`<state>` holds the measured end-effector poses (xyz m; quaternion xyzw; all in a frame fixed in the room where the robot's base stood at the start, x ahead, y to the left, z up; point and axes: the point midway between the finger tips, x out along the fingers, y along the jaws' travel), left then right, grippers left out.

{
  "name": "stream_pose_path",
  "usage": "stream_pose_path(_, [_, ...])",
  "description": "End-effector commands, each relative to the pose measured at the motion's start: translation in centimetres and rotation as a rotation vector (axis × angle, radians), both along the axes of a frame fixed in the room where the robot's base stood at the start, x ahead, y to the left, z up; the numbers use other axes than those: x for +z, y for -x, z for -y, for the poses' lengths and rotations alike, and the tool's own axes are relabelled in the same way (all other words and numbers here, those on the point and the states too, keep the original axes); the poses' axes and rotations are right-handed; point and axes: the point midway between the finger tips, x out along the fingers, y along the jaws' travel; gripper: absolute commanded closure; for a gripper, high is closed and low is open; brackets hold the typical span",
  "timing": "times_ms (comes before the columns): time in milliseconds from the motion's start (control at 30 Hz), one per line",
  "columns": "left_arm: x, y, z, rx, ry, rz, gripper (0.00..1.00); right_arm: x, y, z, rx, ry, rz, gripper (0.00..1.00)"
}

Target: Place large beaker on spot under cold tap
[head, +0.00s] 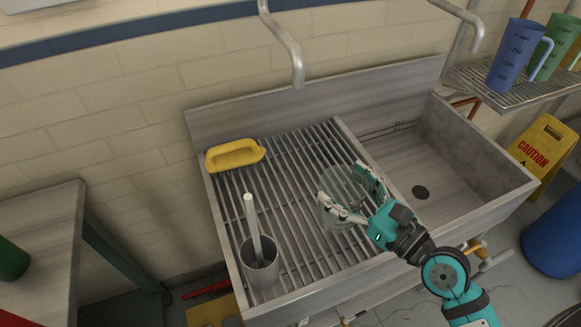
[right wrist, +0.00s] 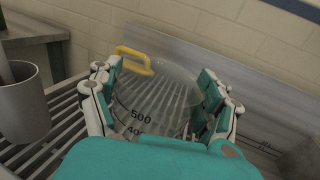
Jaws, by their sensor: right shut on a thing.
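The large beaker (head: 338,184) is clear glass and stands roughly upright over the right part of the slatted draining board (head: 294,190). I cannot tell whether it touches the slats. My right gripper (head: 352,196) is shut on it, with fingers on both sides. In the right wrist view the beaker (right wrist: 155,98) shows dark volume marks, with the fingers (right wrist: 158,105) around it. One grey tap spout (head: 295,62) hangs above the board and another spout (head: 470,25) is over the basin. I cannot tell which is cold. My left gripper is not in view.
A yellow scoop-like item (head: 235,155) lies at the board's back left. A grey cup (head: 260,264) with a rod stands at the front left. The basin (head: 400,165) to the right is empty. Blue and green jugs (head: 516,55) stand on a rack at upper right.

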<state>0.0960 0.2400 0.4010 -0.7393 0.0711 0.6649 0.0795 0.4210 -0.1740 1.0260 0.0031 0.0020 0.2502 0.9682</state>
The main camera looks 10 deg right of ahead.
Motion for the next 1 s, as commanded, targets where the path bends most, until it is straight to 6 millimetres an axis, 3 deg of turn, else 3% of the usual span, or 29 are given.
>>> stream_pose_path(33, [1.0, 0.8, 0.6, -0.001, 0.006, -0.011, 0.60, 0.7, -1.2, -0.6, 0.001, -0.003, 0.005, 0.67])
stream_pose_path(233, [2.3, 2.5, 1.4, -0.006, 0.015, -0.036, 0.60, 0.1, -6.1, -3.1, 0.002, -0.002, 0.004, 0.67])
stream_pose_path(500, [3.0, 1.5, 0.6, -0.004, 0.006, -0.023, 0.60, -0.9, -11.2, -5.5, 0.001, -0.001, 0.002, 0.67])
stream_pose_path(733, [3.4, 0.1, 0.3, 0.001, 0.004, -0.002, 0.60, -1.2, -13.0, -6.4, 0.002, 0.000, 0.001, 0.67])
stream_pose_path(833, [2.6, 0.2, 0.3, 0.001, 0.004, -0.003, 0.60, -3.6, -12.7, -6.3, 0.003, 0.004, -0.003, 0.67])
stream_pose_path(1000, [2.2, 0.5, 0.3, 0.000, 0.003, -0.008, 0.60, -4.8, -12.7, -6.3, 0.002, 0.002, 0.001, 0.67])
